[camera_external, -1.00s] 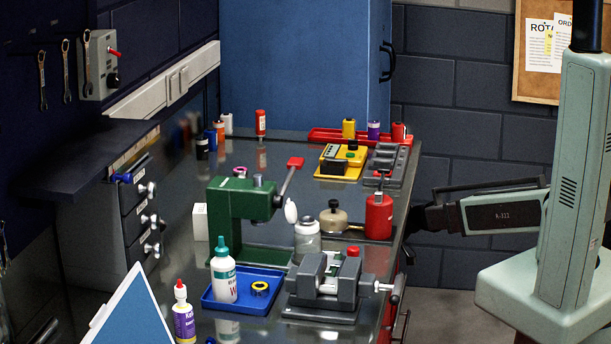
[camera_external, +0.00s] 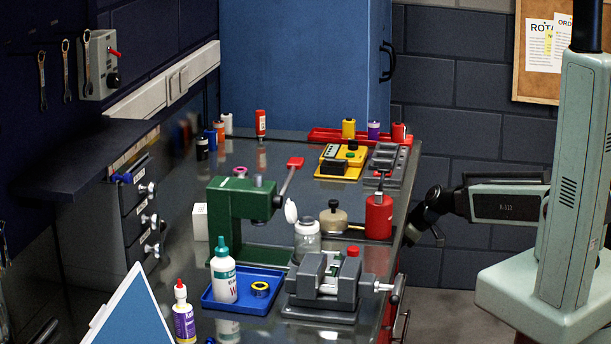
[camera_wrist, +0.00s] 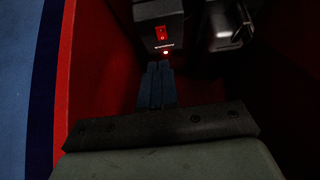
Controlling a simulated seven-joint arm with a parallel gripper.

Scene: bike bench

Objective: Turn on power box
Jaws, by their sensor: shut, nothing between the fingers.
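In the wrist view a dark box with a red rocker switch (camera_wrist: 162,34) stands just beyond my fingertips, and a small red light (camera_wrist: 166,52) glows below the switch. It looks like the power box, with small unreadable lettering between switch and light. My gripper (camera_wrist: 157,68) is shut and empty, its fingertips pointing at the box just below the light. I cannot tell whether they touch it. In the external view my dark wrist (camera_external: 428,212) is at the right side of the bench; the fingertips are not clear there, and this box is not seen.
Red walls (camera_wrist: 88,75) flank the gripper closely in the wrist view, with a dark metallic object (camera_wrist: 225,25) at upper right. The bench top (camera_external: 180,235) holds a green press, a vise and bottles. A grey wall box (camera_external: 98,75) with a red lever hangs at far left.

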